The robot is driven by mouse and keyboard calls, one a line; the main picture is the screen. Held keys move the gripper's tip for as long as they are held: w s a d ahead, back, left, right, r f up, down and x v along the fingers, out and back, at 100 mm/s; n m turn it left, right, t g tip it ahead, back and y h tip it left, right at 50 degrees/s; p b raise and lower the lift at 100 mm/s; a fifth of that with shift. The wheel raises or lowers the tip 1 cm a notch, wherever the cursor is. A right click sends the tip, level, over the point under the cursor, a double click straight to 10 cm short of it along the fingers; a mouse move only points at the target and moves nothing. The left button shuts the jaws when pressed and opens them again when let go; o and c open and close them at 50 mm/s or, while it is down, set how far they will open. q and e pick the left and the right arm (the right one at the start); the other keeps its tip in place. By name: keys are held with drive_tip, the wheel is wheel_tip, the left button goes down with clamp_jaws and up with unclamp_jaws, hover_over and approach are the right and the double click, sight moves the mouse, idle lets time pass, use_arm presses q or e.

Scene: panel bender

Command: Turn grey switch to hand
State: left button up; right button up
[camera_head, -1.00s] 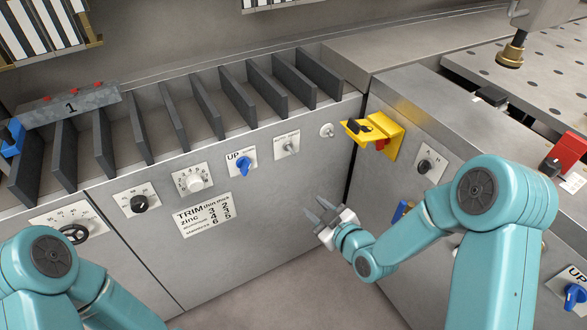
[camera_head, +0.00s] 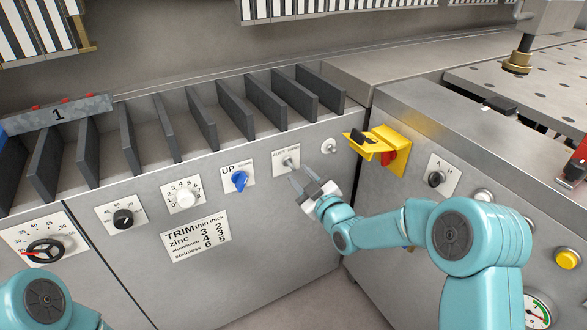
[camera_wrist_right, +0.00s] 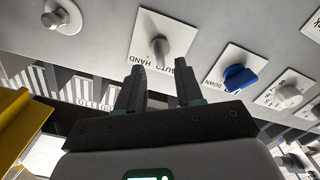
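The grey switch (camera_head: 288,161) is a small lever on a white plate marked AUTO and HAND, on the front panel left of the yellow bracket. My right gripper (camera_head: 303,181) is open and empty, just below and right of the plate in the head view. In the wrist view the fingers of my right gripper (camera_wrist_right: 160,73) point at the switch, one to each side of its line, with no visible contact. My left gripper is out of view.
A blue UP/DOWN switch (camera_head: 240,181) and a white numbered knob (camera_head: 185,197) are left of the grey switch. A round grey knob (camera_head: 328,146) and a yellow bracket (camera_head: 375,141) are close on its right. The panel below is clear.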

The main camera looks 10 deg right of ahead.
sight(294, 169)
drive_tip(key=shift+x, duration=2.35)
drive_tip(key=shift+c, duration=0.3)
clamp_jaws()
